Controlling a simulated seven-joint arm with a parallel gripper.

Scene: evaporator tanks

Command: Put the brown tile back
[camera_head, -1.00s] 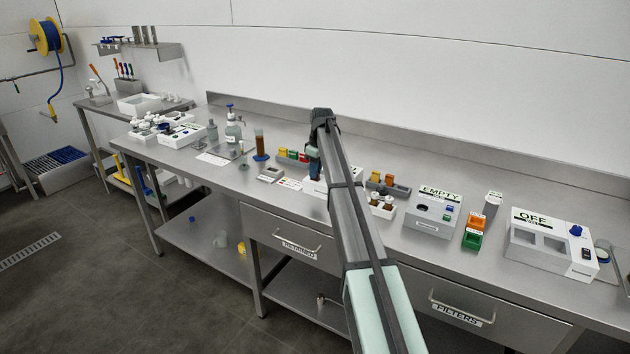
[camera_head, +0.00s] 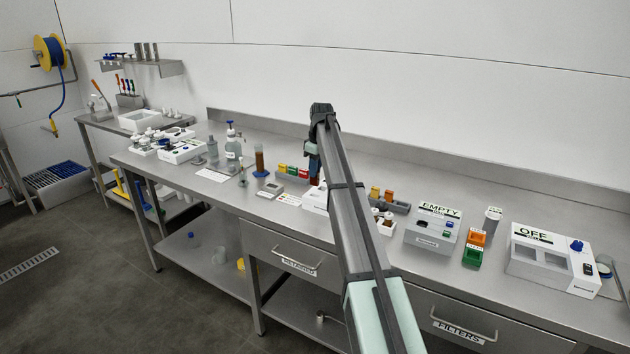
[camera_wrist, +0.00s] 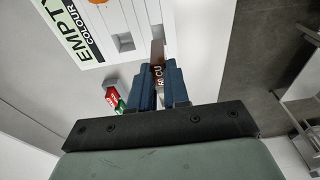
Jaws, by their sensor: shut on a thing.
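My gripper (camera_wrist: 163,88) has blue fingers and is shut on a brown tile (camera_wrist: 157,53) marked "60 CU" in the wrist view. The tile sticks out beyond the fingertips, next to a white box (camera_wrist: 88,10) labelled "EMPTY COLOUR" with square slots. I cannot tell how far the tile is from the slots. In the head view my gripper (camera_head: 313,164) hangs above the bench, with a dark reddish bit of the tile (camera_head: 314,181) below it. The white box (camera_head: 314,200) there is mostly hidden behind my arm.
A rack with green, yellow and red tiles (camera_head: 293,173) stands just left of my gripper. A grey rack with orange-yellow tiles (camera_head: 388,200) and a grey-white "EMPTY" box (camera_head: 433,228) stand to the right. A brown-filled cylinder (camera_head: 259,163) stands further left.

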